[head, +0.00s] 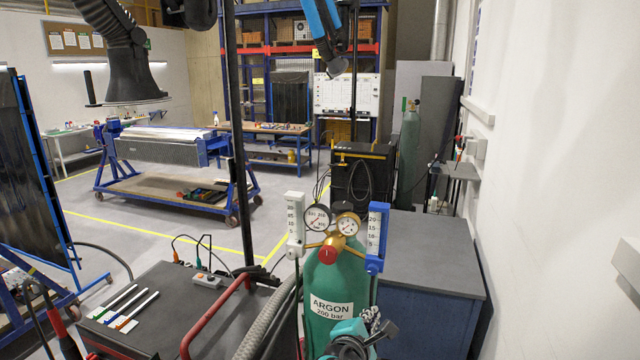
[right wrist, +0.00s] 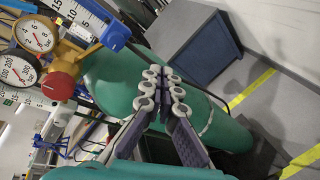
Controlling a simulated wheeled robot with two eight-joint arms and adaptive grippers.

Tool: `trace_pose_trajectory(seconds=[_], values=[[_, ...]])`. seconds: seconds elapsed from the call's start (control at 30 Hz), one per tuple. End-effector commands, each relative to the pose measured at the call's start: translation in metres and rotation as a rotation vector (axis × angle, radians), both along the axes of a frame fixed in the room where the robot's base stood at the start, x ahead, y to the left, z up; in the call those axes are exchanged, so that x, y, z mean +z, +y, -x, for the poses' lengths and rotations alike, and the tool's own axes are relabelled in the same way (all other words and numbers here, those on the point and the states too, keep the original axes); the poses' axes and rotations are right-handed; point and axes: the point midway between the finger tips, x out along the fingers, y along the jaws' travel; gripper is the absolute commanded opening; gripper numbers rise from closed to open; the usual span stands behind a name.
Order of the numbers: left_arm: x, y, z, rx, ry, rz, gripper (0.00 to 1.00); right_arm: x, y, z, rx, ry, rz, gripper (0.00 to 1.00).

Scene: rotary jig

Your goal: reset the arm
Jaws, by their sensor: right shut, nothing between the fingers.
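My right gripper (head: 371,317) is low in the head view, in front of the green argon cylinder (head: 326,280). Its teal body and grey fingers overlap the lower right of the cylinder in the picture. In the right wrist view the two fingers of the right gripper (right wrist: 165,84) meet along the middle, shut and with nothing between them. Behind them lies the cylinder (right wrist: 112,82), with its red knob (right wrist: 57,86) and round gauges at the left. I cannot tell whether the fingers touch the cylinder. My left gripper is not in view.
A blue cabinet with a grey top (head: 425,250) stands right of the cylinder. A dark cart (head: 175,295) with rods and a red handle is on the left. A black extraction hood (head: 128,80) hangs upper left. Open floor with yellow lines (head: 165,234) lies beyond the cart.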

Motion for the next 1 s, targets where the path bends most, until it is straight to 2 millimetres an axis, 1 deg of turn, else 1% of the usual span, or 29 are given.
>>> trace_pose_trajectory(seconds=[0.03,0.07,0.1,0.17,0.2,0.27,0.3,0.4,0.5,0.6,0.67,0.77,0.93,0.97,1.0], values=[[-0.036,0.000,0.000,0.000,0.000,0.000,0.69,-0.048,-0.027,0.019,-0.071,0.017,-0.142,0.00],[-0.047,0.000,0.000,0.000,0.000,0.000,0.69,-0.068,-0.038,0.030,-0.113,0.025,-0.232,0.00],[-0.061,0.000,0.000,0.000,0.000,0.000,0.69,-0.093,-0.052,0.045,-0.172,0.034,-0.356,0.00],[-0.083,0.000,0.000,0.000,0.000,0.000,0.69,-0.132,-0.069,0.070,-0.268,0.042,-0.542,0.00],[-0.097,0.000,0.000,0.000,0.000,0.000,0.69,-0.158,-0.077,0.086,-0.334,0.045,-0.666,0.00],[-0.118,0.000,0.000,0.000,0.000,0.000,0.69,-0.195,-0.085,0.112,-0.437,0.044,-0.850,0.00],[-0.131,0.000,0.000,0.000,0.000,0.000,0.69,-0.218,-0.088,0.128,-0.507,0.040,-0.970,0.00],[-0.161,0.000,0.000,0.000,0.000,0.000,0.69,-0.268,-0.087,0.163,-0.671,0.026,-1.244,0.00],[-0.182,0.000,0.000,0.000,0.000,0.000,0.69,-0.303,-0.081,0.187,-0.806,0.008,-1.461,0.00],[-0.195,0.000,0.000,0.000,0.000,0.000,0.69,-0.322,-0.074,0.202,-0.898,-0.004,-1.609,0.00],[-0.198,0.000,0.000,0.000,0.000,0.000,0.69,-0.328,-0.071,0.206,-0.931,-0.009,-1.662,0.00],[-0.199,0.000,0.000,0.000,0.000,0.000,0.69,-0.330,-0.069,0.209,-0.956,-0.011,-1.702,0.00],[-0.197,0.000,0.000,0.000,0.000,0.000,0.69,-0.328,-0.068,0.209,-0.958,-0.011,-1.707,0.00],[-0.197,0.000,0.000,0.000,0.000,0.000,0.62,-0.328,-0.068,0.209,-0.957,-0.011,-1.706,0.00],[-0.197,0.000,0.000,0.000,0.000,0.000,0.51,-0.328,-0.068,0.209,-0.956,-0.010,-1.706,0.00]])
